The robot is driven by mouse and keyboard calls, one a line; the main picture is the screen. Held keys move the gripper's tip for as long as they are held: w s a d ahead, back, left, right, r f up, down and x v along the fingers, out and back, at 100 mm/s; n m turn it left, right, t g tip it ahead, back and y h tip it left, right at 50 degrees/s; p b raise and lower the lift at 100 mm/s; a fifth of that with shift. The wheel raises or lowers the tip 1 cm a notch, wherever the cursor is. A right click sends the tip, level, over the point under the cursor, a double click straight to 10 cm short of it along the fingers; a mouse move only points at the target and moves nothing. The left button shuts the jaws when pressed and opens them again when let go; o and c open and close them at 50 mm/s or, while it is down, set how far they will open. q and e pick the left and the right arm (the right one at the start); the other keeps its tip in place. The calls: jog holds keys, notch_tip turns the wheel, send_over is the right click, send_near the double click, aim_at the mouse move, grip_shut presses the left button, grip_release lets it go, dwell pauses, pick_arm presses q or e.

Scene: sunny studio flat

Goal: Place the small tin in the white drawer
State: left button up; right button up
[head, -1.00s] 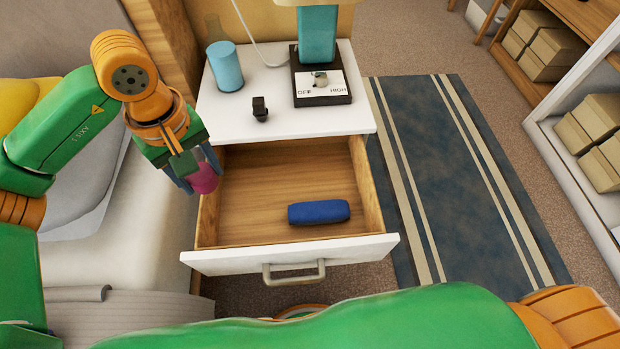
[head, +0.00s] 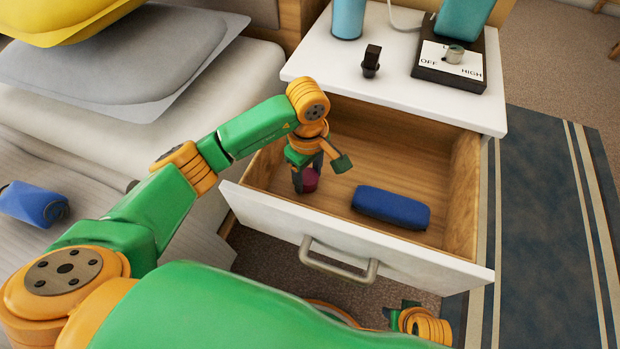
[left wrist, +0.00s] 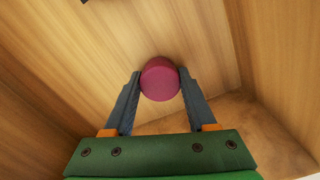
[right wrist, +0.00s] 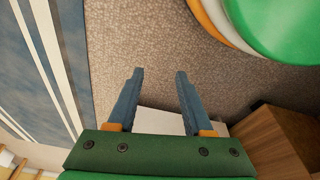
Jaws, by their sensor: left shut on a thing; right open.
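The small tin (head: 310,180) is round and dark pink. It is between the fingers of my left gripper (head: 305,178), which is shut on it inside the open white drawer (head: 290,222), near the drawer's left side. In the left wrist view the tin (left wrist: 160,79) sits between both fingertips (left wrist: 160,88) above the wooden drawer floor (left wrist: 190,30). I cannot tell whether the tin touches that floor. My right gripper (right wrist: 160,80) is open and empty over the carpet; in the head view it shows only partly, low near the drawer front.
A blue case (head: 392,207) lies in the drawer, right of the tin. The white nightstand top (head: 330,70) holds a small black object (head: 371,60), a blue cup (head: 348,18) and a lamp base (head: 448,65).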

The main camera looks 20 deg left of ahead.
aim_at(308, 176)
pick_arm(q)
jog(key=shift+f, duration=0.25)
pick_arm(e)
jog(key=shift+w+r, duration=0.1)
jog(key=shift+r, duration=0.1)
pick_arm(q)
jog(key=shift+f, duration=0.15)
pick_arm(e)
jog(key=shift+w+r, duration=0.1)
jog(key=shift+r, duration=0.05)
pick_arm(q)
jog(key=o, duration=1.4)
jog(key=shift+c, duration=0.2)
pick_arm(e)
jog(key=shift+r, duration=0.1)
pick_arm(q)
notch_tip(308, 176, up, 12)
jog(key=p, duration=0.3)
jog(key=shift+r+p, duration=0.2)
jog(key=shift+p, duration=0.15)
pick_arm(e)
jog(key=s+d+f, duration=0.1)
jog(key=s+f, duration=0.3)
jog(key=shift+s+d+f, duration=0.25)
jog(key=shift+f, duration=0.15)
